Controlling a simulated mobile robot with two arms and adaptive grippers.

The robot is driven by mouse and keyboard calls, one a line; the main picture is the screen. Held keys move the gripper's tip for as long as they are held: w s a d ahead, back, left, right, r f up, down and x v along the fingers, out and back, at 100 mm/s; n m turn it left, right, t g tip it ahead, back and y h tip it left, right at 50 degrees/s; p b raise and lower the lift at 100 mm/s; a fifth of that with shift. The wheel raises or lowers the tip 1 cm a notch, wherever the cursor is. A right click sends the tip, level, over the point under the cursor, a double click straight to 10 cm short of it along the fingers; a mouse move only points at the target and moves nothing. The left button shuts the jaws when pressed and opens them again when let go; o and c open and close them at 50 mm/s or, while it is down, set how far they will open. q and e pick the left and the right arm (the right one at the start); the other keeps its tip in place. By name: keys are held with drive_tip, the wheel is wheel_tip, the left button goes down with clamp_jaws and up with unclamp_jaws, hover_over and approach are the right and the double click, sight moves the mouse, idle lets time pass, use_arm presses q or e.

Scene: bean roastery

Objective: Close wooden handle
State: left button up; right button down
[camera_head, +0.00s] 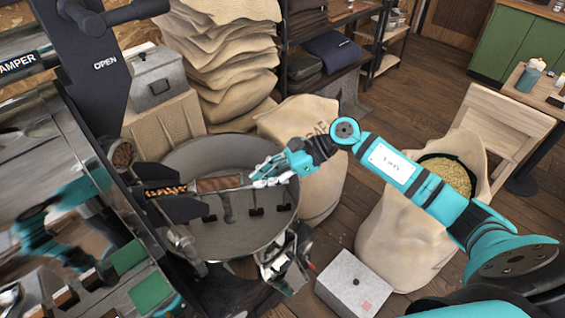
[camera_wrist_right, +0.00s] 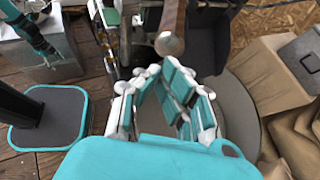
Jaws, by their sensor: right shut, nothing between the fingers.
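The wooden handle (camera_head: 220,184) is a brown bar on the roaster's front, above the round cooling pan. It points toward my right gripper. In the right wrist view, the handle (camera_wrist_right: 172,22) comes down from the top edge and ends in a rounded tip just beyond the fingers. My right gripper (camera_head: 268,174) is shut and empty, with its fingers close to the handle's end. I cannot tell whether they touch it. The right wrist view shows the same gripper's folded teal and white fingers (camera_wrist_right: 170,85). My left gripper cannot be made out.
The grey round pan (camera_head: 225,228) lies below the handle. A burlap sack (camera_head: 310,165) stands just behind my right gripper. An open sack of beans (camera_head: 400,235) and a grey box (camera_head: 352,284) are to the right. Stacked sacks (camera_head: 220,55) stand behind.

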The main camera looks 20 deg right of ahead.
sight(209, 187)
drive_tip(key=shift+w+a, duration=0.15)
drive_tip(key=shift+a, duration=0.45)
drive_tip(key=w+a+b, duration=0.1)
drive_tip(key=a, duration=0.2)
drive_tip(key=a+b, duration=0.2)
drive_tip(key=a, duration=0.2)
drive_tip(key=w+a+b, duration=0.1)
drive_tip(key=a, duration=0.2)
drive_tip(key=shift+w+a+f, duration=0.15)
drive_tip(key=shift+w+a, duration=0.15)
drive_tip(key=shift+a, duration=0.2)
